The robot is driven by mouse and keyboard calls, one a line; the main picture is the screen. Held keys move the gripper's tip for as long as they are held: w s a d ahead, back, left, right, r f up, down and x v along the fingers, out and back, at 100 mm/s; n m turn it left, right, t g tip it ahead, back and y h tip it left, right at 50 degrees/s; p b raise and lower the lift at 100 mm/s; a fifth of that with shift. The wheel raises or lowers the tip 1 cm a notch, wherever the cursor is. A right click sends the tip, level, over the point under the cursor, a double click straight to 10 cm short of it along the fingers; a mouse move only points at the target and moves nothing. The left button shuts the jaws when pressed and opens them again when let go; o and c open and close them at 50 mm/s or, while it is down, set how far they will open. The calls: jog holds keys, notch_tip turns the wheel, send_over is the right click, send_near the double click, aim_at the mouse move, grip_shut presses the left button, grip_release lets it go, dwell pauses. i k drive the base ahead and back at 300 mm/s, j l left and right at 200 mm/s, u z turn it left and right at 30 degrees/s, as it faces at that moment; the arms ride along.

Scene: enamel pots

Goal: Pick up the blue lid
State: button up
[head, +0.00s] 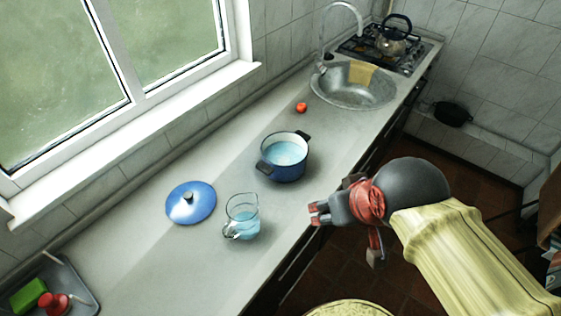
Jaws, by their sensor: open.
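A glass jug (242,217) with bluish liquid stands between the lid and my gripper. A red tomato-like item (301,107), a sink (353,85) and a stove with a kettle (393,40) are farther back. A grey tray (56,284) is at the lower left.

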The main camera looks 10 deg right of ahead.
aim_at(191, 202)
jog(key=i+u, duration=0.15)
jog(key=u, duration=0.3)
jog(key=i+l+u, duration=0.1)
jog(key=u, duration=0.3)
jog(key=l+u, duration=0.25)
jog(key=u, duration=0.2)
jog(key=i, duration=0.05)
